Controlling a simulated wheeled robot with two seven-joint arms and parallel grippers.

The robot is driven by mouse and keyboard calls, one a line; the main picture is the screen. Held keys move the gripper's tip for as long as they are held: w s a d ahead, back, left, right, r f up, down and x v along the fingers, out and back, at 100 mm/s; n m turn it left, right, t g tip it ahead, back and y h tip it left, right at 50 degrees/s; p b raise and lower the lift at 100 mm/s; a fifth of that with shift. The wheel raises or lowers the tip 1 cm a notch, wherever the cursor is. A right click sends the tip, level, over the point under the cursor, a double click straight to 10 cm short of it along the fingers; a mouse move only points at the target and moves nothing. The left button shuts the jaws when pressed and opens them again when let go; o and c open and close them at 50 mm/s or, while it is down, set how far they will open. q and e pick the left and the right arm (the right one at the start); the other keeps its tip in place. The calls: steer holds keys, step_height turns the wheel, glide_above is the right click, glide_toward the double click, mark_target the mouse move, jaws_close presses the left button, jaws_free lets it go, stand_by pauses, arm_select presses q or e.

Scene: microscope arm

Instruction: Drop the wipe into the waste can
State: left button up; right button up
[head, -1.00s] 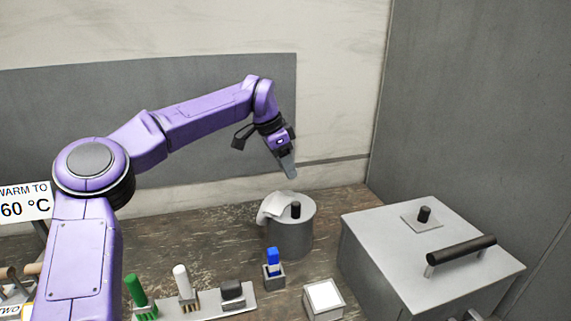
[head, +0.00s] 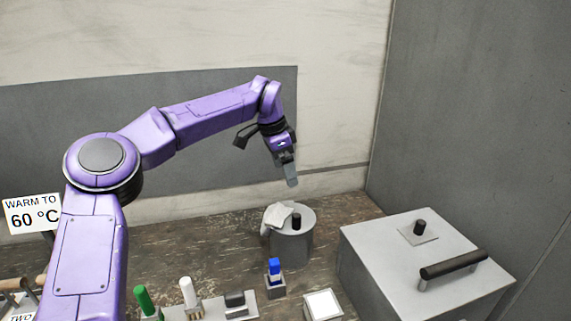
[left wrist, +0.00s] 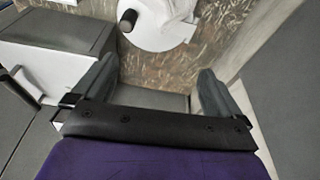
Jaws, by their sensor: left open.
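The waste can (head: 292,248) is a grey cylinder with a black knob on its flat top, standing on the bench. The white wipe (head: 279,215) lies crumpled on the can's top, beside the knob, and hangs over the left rim. My left gripper (head: 291,182) is above the can, apart from the wipe, with its fingers pointing down. In the left wrist view the left gripper (left wrist: 155,76) has its jaws wide apart with nothing between them. The can's top and the wipe (left wrist: 182,12) show at the upper edge there. My right gripper is not in view.
A large grey metal box (head: 383,240) with a dark handle stands to the right. A small holder with a blue item (head: 275,268), a white-topped block (head: 323,304) and a rack of coloured items (head: 238,310) are in front. A temperature sign (head: 32,214) is at left.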

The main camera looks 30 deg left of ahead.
arm_select(q)
steer(key=r+p, duration=0.1)
steer(key=p, duration=0.1)
steer(key=r+p, duration=0.1)
steer(key=shift+s+a+r+g+y, duration=0.15)
steer(key=shift+s+r+g+y, duration=0.15)
steer(key=shift+r+g, duration=0.1)
steer(key=shift+w, duration=0.1)
step_height(320, 180, up, 10)
steer(key=s+a, duration=0.1)
steer(key=shift+s+r+b, duration=0.15)
steer(key=shift+r+b, duration=0.05)
steer(key=shift+b, duration=0.2)
